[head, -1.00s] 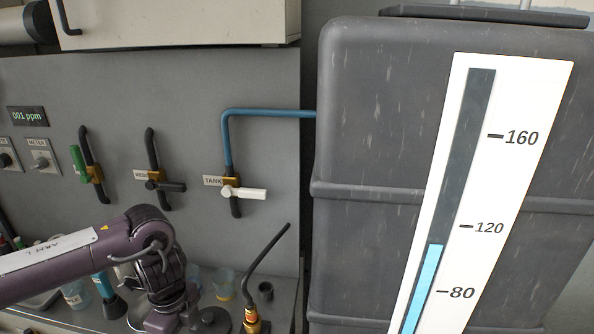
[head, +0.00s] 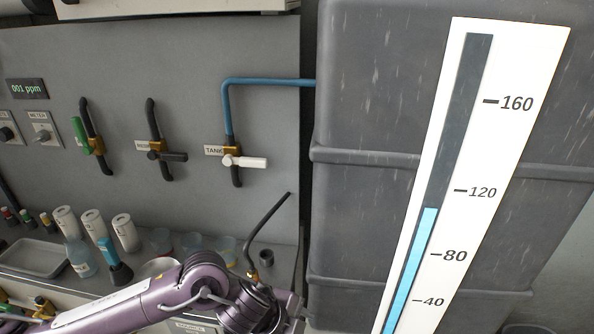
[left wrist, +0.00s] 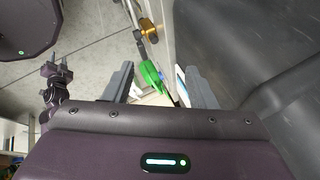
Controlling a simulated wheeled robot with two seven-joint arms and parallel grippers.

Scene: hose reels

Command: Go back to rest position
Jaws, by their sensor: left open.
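My left arm (head: 170,295) comes in from the lower left of the head view, and its far end reaches the bottom edge, below the tank valve. My left gripper (left wrist: 160,85) shows in the left wrist view with its two grey fingers apart, and nothing is clearly held between them. A green handle (left wrist: 150,73) and a brass fitting (left wrist: 148,29) show beyond the fingers; I cannot tell their exact distance. The left gripper's fingers are not visible in the head view. My right gripper is not seen in either view.
A large grey tank (head: 395,100) with a level scale (head: 520,60) stands at the right. Valves with a green handle (head: 79,135), a black handle (head: 172,156) and a white handle (head: 250,162) line the panel. Cups (head: 125,232), bottles and a tray (head: 35,258) fill the counter.

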